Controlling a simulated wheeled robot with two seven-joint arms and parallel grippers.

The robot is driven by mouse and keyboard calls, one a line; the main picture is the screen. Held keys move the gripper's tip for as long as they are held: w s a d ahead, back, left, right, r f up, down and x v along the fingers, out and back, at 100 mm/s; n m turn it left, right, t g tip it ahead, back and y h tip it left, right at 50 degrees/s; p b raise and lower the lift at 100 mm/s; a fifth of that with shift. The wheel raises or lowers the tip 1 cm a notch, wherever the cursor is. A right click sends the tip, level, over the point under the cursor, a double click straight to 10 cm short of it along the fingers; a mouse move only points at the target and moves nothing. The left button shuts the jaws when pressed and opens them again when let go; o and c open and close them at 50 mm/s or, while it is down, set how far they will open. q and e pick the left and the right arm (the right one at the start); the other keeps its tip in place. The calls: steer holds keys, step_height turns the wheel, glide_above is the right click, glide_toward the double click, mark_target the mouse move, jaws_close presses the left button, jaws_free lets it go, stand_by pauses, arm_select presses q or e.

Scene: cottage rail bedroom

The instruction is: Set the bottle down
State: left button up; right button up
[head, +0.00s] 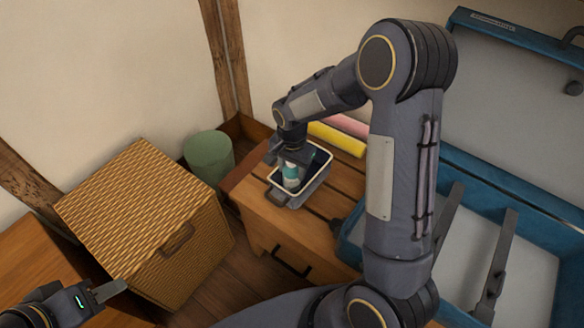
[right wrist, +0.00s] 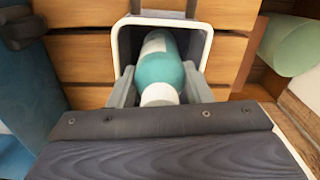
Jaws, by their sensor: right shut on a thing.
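A teal and white bottle (head: 291,175) is inside a small grey bin with a white rim (head: 318,188) on a wooden slatted chest. My right gripper (head: 288,160) reaches down over the bin and is shut on the bottle. In the right wrist view the bottle (right wrist: 160,70) lies between the two fingers, within the bin's white rim (right wrist: 120,45). Whether the bottle touches the bin's floor is hidden. My left gripper (head: 108,291) shows at the lower left, away from the bin; its finger gap is not clear.
A woven basket box (head: 150,215) and a green cylinder (head: 209,157) stand left of the wooden chest (head: 262,222). A yellow roll (head: 337,139) and a pink roll (head: 350,125) lie behind the bin. An open blue case (head: 480,165) is at the right.

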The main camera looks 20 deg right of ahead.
steer(key=shift+f, duration=0.15)
steer(key=o, duration=1.2)
steer(key=shift+c, duration=0.2)
